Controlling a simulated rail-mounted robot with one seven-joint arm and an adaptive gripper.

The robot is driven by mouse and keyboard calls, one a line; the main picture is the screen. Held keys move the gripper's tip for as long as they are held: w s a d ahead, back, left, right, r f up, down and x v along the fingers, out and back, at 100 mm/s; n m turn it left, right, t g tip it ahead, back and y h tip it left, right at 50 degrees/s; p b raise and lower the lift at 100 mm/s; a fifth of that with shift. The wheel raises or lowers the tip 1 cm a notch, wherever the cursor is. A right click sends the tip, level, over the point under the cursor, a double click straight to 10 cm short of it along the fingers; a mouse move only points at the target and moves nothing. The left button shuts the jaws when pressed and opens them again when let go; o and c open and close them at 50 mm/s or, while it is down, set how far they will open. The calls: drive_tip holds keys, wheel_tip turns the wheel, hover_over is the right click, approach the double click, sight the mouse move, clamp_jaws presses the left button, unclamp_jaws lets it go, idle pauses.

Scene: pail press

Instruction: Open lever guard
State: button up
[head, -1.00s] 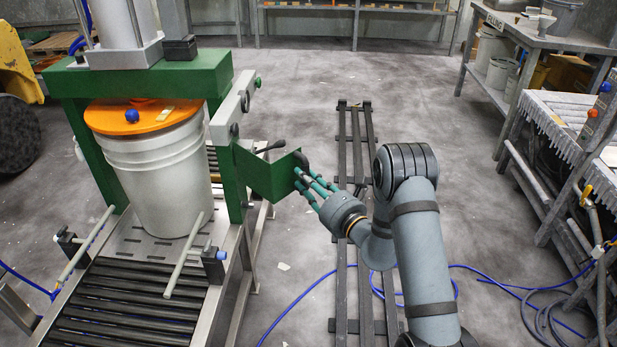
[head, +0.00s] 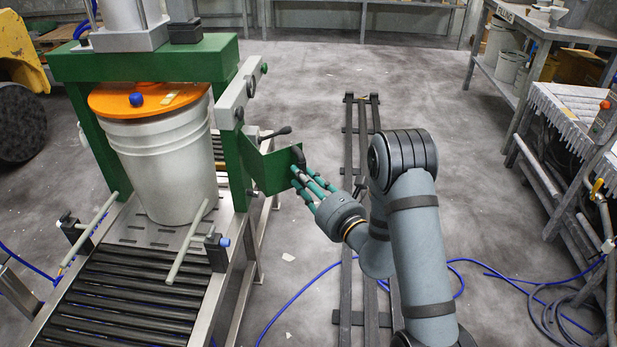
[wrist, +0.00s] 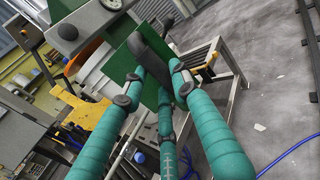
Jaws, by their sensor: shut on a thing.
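The lever guard (head: 270,172) is a green metal plate on the right side of the green press frame, standing out from it to the right. A dark curved handle (wrist: 150,45) sits at its outer edge. My gripper (head: 299,176), with teal fingers, is at that edge and shut on the handle. In the wrist view my gripper's fingertips (wrist: 157,72) lie on both sides of the handle, and the green guard (wrist: 122,65) shows behind them. A black lever (head: 277,132) with a round knob sticks out just behind the guard; its base is hidden.
A white pail (head: 165,175) with an orange lid (head: 120,103) stands under the press on a roller conveyor (head: 130,300). Side guide bars flank it. Dark floor rails (head: 345,300) and a blue hose (head: 300,298) lie near my arm. Benches stand at the right.

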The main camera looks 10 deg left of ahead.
drive_tip(key=shift+s+a+f, duration=0.1)
drive_tip(key=shift+s+a, duration=0.05)
drive_tip(key=shift+s, duration=0.15)
drive_tip(key=s+a+p, duration=0.1)
drive_tip(key=s, duration=0.1)
drive_tip(key=s+a+p, duration=0.2)
drive_tip(key=shift+s+a, duration=0.1)
drive_tip(key=shift+a, duration=0.15)
idle(0.3)
drive_tip(key=o, duration=1.2)
drive_tip(key=shift+d, duration=0.1)
drive_tip(key=shift+c, duration=0.2)
drive_tip(key=shift+r, duration=0.2)
